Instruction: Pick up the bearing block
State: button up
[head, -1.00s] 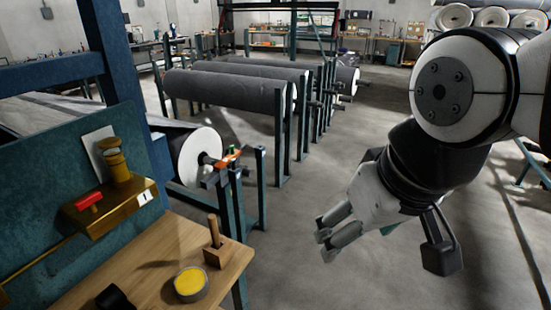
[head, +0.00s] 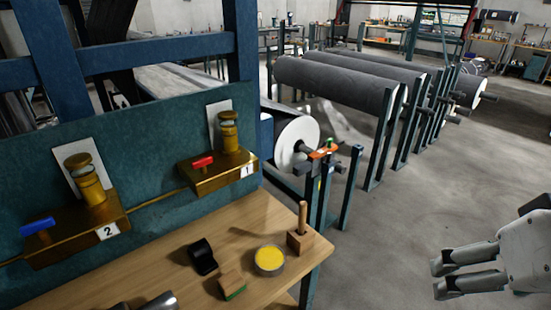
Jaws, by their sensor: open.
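Two brass blocks with amber-topped cups are at the blue-green panel: block 1 (head: 215,177) has a red lever, and block 2 (head: 75,235) has a blue lever. On the wooden bench (head: 262,222) are a black curved piece (head: 202,257) and a small wooden block with a green underside (head: 232,283). I cannot tell which of these is the bearing block. My gripper (head: 438,279) is at the lower right, off the bench to its right. Its two fingers are apart and point left, with nothing seen between them.
A round tin of yellow stuff (head: 269,259) and a wooden block with an upright peg (head: 300,240) stand near the bench's right end. A metal piece (head: 158,301) is cut off below. Grey rolls (head: 335,85) lie on stands behind. The floor between bench and gripper is clear.

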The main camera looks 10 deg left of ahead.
aim_at(201, 253)
jog(key=i+l, duration=0.1)
jog(key=l, duration=0.15)
jog(key=i+l, duration=0.1)
jog(key=l, duration=0.15)
jog(key=l+u, duration=0.15)
jog(key=u, duration=0.2)
jog(key=i+l+u, duration=0.1)
jog(key=u, duration=0.3)
jog(key=l+u, duration=0.2)
jog(key=u, duration=0.7)
